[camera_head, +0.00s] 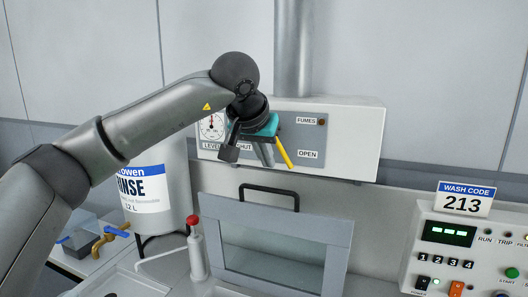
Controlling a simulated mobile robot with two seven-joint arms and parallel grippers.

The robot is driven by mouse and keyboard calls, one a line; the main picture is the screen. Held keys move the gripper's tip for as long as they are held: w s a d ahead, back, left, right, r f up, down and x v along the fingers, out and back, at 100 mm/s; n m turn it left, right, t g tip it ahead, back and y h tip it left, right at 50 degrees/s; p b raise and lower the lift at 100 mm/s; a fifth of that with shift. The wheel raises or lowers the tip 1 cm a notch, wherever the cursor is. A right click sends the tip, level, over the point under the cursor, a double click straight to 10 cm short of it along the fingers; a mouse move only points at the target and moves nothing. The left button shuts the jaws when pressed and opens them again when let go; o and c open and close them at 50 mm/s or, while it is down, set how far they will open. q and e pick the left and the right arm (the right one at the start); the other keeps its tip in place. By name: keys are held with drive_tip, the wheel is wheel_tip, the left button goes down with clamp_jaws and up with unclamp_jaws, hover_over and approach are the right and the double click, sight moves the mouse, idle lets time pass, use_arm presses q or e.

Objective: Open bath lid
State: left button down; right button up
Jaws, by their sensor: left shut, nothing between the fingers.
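The bath lid (342,255) is a grey frame around a clear pane at the lower middle. A black bar handle (268,187) stands at its far upper edge. I cannot tell how far the lid is raised. My left gripper (266,160), with teal parts, is shut and empty above and behind the handle, in front of the wall box. It appears right beside the yellow lever (285,154); whether they touch is unclear. The lever slants down to the right, near the OPEN label. My right gripper is not in view.
The wall box (350,140) carries a dial, FUMES lamp and labels. A white RINSE container (148,215) and a red-topped tap or pump (196,250) stand left of the lid.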

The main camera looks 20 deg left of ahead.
use_arm(q)
drive_tip(key=f, duration=0.2)
drive_tip(key=w+f, duration=0.1)
drive_tip(key=f, duration=0.1)
drive_tip(key=shift+f, duration=0.25)
drive_tip(key=shift+s+f, duration=0.35)
drive_tip(key=shift+s, duration=0.5)
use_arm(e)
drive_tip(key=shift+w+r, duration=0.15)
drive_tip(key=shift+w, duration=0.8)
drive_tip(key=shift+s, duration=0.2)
